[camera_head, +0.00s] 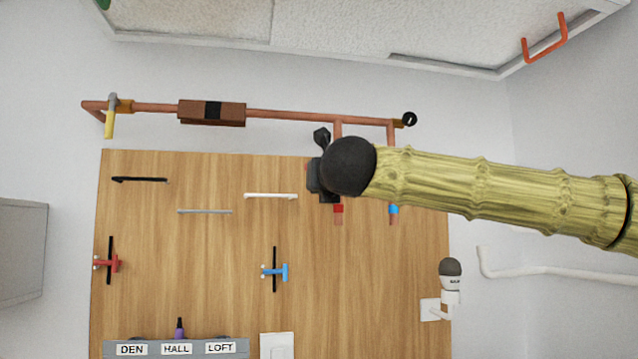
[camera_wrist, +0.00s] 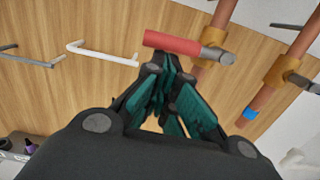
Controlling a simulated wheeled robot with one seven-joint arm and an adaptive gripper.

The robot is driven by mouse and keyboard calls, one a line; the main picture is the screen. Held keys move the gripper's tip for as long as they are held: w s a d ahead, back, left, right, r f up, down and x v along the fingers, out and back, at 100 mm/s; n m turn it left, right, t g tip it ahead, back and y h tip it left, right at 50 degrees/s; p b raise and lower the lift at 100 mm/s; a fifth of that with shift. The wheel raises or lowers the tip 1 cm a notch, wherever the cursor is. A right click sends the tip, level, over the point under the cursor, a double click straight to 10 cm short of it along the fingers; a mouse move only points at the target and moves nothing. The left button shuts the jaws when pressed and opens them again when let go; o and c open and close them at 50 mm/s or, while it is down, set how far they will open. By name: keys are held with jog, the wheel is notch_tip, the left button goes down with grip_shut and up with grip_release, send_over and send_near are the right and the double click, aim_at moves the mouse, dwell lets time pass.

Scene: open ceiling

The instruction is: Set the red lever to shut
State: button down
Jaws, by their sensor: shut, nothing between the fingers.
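The red lever (camera_wrist: 172,42) is a red-sleeved handle on a grey stem, joined to a brass valve on a copper pipe (camera_wrist: 226,10) in the wrist view. It points left, across the pipe. My gripper (camera_wrist: 167,72) is shut and empty, with its fingertips just below the lever's sleeve in that view; whether they touch it I cannot tell. In the head view my gripper (camera_head: 318,177) covers most of the lever and its valve. Only a small red bit shows at its left, and a red band (camera_head: 338,208) marks the pipe below.
A second pipe with a blue band (camera_head: 393,209) stands to the right, its valve (camera_wrist: 284,70) close by. White (camera_head: 270,196) and grey (camera_head: 204,211) bars stick out from the wooden board (camera_head: 340,290) at left. A horizontal copper pipe (camera_head: 285,116) runs above.

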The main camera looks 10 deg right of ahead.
jog(key=s+f+b, duration=0.4)
jog(key=s, duration=0.6)
jog(key=shift+s+d+f, duration=0.2)
jog(key=shift+s+d, duration=0.1)
jog(key=shift+s, duration=0.1)
jog(key=shift+d+f, duration=0.1)
